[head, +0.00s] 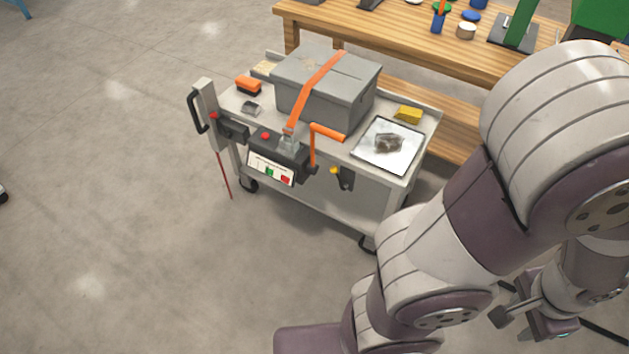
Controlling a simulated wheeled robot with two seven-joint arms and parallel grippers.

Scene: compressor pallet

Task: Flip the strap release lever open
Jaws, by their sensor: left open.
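A grey box (336,98) stands on a grey cart (352,186), with an orange strap (316,88) over it. The strap runs down the box's front to a small grey metal buckle (289,142) at the cart's front edge. An orange bent handle (327,132) stands just right of the buckle. I cannot tell which of these parts is the release lever, nor its exact position. My left gripper (517,318) is at the lower right, open and empty, well away from the cart and strap. My right gripper is not in view.
A black panel (277,162) with a red button and a label is on the cart's front. A tray (375,158) with a dark lump, a yellow block (408,114) and an orange-black block (248,86) lie on top. A wooden workbench (400,40) stands behind.

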